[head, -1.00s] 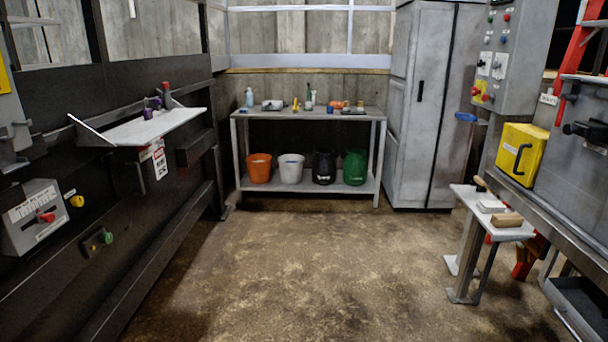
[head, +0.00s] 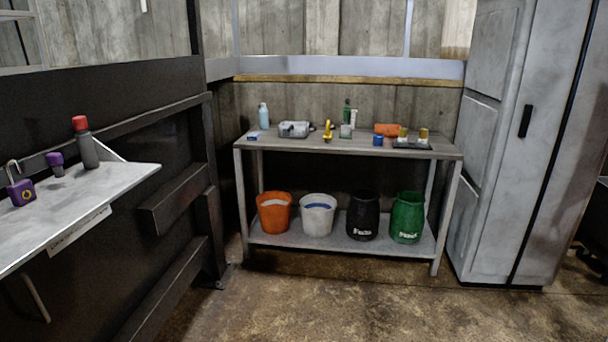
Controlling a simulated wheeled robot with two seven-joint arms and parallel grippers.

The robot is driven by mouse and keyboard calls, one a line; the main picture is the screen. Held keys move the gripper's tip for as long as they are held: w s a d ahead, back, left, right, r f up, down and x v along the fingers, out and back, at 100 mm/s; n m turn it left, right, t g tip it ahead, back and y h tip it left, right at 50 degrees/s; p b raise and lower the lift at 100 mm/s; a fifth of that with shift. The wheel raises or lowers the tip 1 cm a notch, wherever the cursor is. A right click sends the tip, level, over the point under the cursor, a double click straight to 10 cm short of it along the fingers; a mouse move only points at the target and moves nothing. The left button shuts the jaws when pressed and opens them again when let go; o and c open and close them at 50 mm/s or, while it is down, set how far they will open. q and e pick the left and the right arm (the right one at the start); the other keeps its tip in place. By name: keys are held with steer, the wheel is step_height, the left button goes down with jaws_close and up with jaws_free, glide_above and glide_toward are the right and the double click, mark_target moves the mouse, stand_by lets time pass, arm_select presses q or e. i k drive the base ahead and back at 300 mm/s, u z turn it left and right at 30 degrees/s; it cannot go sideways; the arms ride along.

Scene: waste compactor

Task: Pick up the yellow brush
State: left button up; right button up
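A small yellow item, which looks like the yellow brush (head: 328,130), stands near the middle of the grey table's top (head: 400,152) in the head view. It is too small to make out its bristles clearly. To its left is a grey box-like item (head: 294,129), and to its right a clear jar (head: 346,131). Neither of my grippers shows in the head view.
The table's lower shelf (head: 340,241) holds an orange bucket (head: 273,212), a white bucket (head: 318,215), a black container (head: 363,216) and a green one (head: 407,218). A tall grey cabinet (head: 500,170) stands right. A wall shelf (head: 110,185) juts out left. Floor before the table is clear.

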mark_target(328, 136)
steer(key=u, duration=0.1)
steer(key=i, duration=2.7)
steer(key=u, duration=0.05)
